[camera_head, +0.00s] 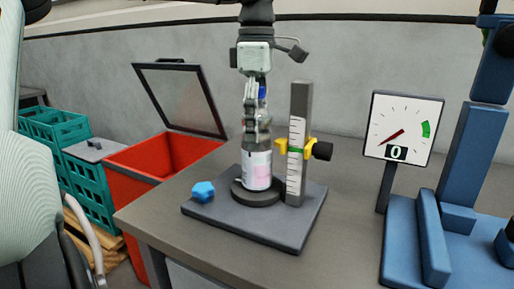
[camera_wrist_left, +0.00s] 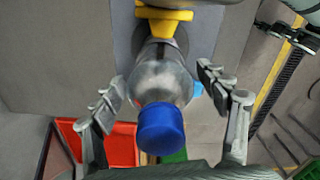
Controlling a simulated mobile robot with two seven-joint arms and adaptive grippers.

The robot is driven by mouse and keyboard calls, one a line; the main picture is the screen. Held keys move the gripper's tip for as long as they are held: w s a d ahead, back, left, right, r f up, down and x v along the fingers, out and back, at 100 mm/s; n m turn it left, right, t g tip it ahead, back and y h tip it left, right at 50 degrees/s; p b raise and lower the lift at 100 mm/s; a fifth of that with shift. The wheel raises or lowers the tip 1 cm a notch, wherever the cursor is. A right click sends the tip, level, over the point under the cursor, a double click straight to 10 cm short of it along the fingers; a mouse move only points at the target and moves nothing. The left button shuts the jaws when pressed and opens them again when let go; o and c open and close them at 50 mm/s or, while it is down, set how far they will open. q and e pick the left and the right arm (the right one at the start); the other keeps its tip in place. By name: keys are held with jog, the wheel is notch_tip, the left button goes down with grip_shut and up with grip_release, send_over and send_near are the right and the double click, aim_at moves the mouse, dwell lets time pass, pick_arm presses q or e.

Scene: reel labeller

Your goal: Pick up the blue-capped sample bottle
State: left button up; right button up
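The sample bottle (camera_head: 257,168) stands upright on the dark round base of a small stand, with a white and pink label low on its clear body. Its blue cap (camera_head: 262,91) is partly hidden by my left gripper in the head view. My left gripper (camera_head: 255,122) points down over the bottle's upper part. In the left wrist view, the blue cap (camera_wrist_left: 161,128) and clear bottle shoulder (camera_wrist_left: 163,82) lie between the two spread fingers (camera_wrist_left: 160,75), with a narrow gap at each side.
A grey scale post (camera_head: 299,135) with a yellow clamp (camera_head: 281,146) stands close right of the bottle. A light-blue hexagonal knob (camera_head: 203,191) sits on the base plate (camera_head: 262,229). A dial gauge (camera_head: 402,128) and blue fixture (camera_head: 466,160) stand right; a red bin (camera_head: 150,158) stands left.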

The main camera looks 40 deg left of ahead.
pick_arm(q)
grip_shut()
dwell(0.3)
jog(key=shift+r, duration=0.15)
